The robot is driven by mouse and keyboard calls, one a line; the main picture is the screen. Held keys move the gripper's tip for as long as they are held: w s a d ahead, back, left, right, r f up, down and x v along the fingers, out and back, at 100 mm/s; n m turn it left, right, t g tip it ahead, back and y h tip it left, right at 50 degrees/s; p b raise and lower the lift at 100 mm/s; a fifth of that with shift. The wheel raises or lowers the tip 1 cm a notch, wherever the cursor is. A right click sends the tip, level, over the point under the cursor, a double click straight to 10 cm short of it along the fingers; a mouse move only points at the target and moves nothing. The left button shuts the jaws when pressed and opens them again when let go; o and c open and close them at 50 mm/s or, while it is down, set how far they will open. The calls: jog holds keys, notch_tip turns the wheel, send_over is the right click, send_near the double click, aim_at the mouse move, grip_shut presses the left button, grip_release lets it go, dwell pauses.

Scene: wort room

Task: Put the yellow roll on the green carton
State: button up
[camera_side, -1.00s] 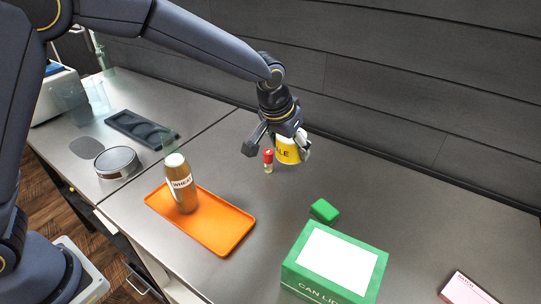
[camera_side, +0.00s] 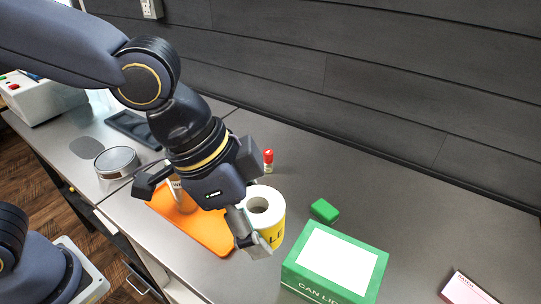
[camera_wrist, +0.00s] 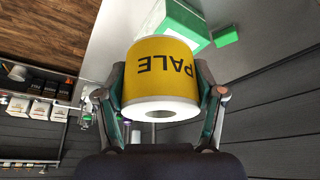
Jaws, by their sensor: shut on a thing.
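The yellow roll (camera_side: 271,223) has a white core and rim and dark lettering reading PALE. My gripper (camera_side: 251,221) is shut on it and holds it up above the table. In the wrist view the roll (camera_wrist: 160,72) sits between both fingers of my gripper (camera_wrist: 162,95). The green carton (camera_side: 357,264), with a white top panel and CAN LID lettering, stands on the table to the right of the roll in the side view. The roll and carton are apart. In the wrist view the carton (camera_wrist: 188,20) shows behind the roll, partly hidden by it.
A small green block (camera_side: 324,210) lies behind the carton. A red-capped vial (camera_side: 268,161) stands farther back. An orange tray (camera_side: 213,236) with a bottle (camera_side: 178,196) is partly hidden behind my gripper. A pink box (camera_side: 467,289) lies at the right.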

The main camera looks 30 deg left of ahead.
jog(key=shift+s+d+r, duration=0.25)
jog(key=shift+s+r, duration=0.3)
jog(key=shift+s, duration=0.05)
jog(key=shift+w+d+r, duration=0.1)
jog(key=shift+w+d, duration=0.05)
jog(key=shift+d, duration=0.15)
send_near(344, 259)
jog(key=shift+w+d+f, duration=0.2)
jog(key=shift+d+f, duration=0.15)
jog(key=shift+f, duration=0.15)
jog(key=shift+w+d+f, duration=0.2)
jog(key=shift+d+f, duration=0.15)
jog(key=shift+f, duration=0.15)
jog(key=shift+w+d+f, duration=0.1)
jog(key=shift+f, duration=0.1)
jog(key=shift+w+d+f, duration=0.15)
jog(key=shift+f, duration=1.6)
